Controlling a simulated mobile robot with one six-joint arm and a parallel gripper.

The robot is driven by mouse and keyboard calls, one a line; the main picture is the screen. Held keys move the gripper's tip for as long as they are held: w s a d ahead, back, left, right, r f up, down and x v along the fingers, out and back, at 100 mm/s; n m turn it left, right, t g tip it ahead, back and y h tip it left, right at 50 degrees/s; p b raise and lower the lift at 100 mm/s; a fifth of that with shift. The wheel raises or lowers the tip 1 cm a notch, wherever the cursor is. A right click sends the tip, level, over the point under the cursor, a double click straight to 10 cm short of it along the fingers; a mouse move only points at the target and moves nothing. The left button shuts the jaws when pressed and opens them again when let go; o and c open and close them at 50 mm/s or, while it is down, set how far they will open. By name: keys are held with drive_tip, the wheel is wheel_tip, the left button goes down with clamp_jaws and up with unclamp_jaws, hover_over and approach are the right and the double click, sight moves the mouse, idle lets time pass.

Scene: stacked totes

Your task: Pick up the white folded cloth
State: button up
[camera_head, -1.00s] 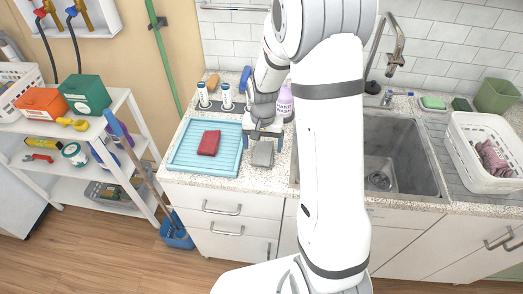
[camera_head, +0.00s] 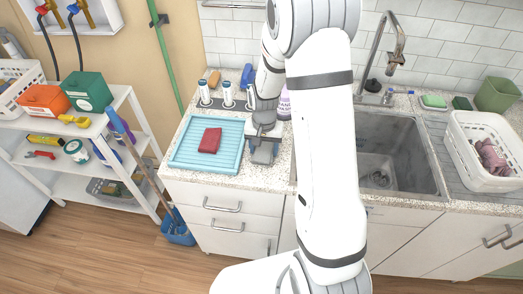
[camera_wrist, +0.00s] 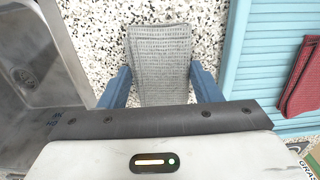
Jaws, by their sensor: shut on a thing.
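The white folded cloth (camera_wrist: 158,60) looks pale grey and woven in the wrist view. In the head view it (camera_head: 262,156) is at the counter's front, right of the blue tray. My gripper (camera_wrist: 160,86) has one blue finger at each side edge of the cloth and is shut on it. In the head view my gripper (camera_head: 262,145) is low over the counter and covers the cloth's back part. I cannot tell whether the cloth touches the counter.
The light-blue ribbed tray (camera_head: 180,158) holds a red folded cloth (camera_head: 210,140) to the left. The sink (camera_head: 400,155) is to the right, behind my arm. Bottles in a rack (camera_head: 228,94) stand at the back. A white basket (camera_head: 462,150) stands far right.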

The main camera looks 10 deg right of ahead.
sight(264, 148)
drive_tip(key=shift+c, duration=1.1)
drive_tip(key=shift+r, duration=0.1)
wheel_tip(264, 148, up, 10)
drive_tip(key=b, duration=0.1)
drive_tip(key=shift+b, duration=0.35)
